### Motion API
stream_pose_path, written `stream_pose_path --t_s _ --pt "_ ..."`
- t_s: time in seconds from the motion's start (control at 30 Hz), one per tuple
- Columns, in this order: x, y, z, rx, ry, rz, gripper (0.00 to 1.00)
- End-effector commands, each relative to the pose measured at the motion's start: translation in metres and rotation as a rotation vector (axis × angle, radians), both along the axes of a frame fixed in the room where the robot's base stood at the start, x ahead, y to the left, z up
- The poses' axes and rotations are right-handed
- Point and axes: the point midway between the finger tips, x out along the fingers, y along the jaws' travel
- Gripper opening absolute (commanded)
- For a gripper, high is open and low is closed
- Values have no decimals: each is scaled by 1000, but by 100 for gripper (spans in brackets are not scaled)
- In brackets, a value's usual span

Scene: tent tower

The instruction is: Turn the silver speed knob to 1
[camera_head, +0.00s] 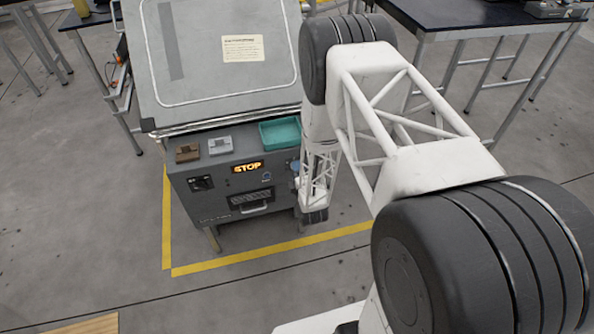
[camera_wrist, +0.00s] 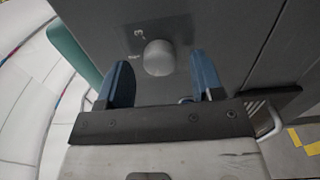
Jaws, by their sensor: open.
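The silver speed knob (camera_wrist: 159,58) is a round, pale knob on the dark grey front panel in the wrist view. A small "3" is printed above it at the upper left, with another small mark at its left. My gripper (camera_wrist: 160,66) is open, with one blue finger on each side of the knob and a visible gap on both sides. Whether the fingertips reach around the knob in depth I cannot tell. In the head view my gripper (camera_head: 296,166) is at the right part of the machine's front, and the knob is hidden behind my arm.
The grey machine (camera_head: 185,215) has a lit orange "STOP" display (camera_head: 248,167), a black switch (camera_head: 202,183) and a slot with a handle (camera_head: 252,203). A teal tray (camera_head: 280,133) sits on its ledge, also visible in the wrist view (camera_wrist: 72,42). Yellow tape (camera_head: 250,256) marks the floor.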

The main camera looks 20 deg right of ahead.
Motion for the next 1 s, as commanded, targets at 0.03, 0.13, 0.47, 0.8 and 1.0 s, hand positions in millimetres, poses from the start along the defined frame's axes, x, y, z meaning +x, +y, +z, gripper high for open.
stream_pose_path --t_s 0.03,0.13,0.47,0.8,1.0 --pt "-5 0 0 0 1 0 61" --pt "-15 0 1 0 -1 0 61" --pt "-56 0 0 0 0 -1 61" --pt "-69 0 0 0 0 0 61" --pt "-69 0 0 0 0 0 61"
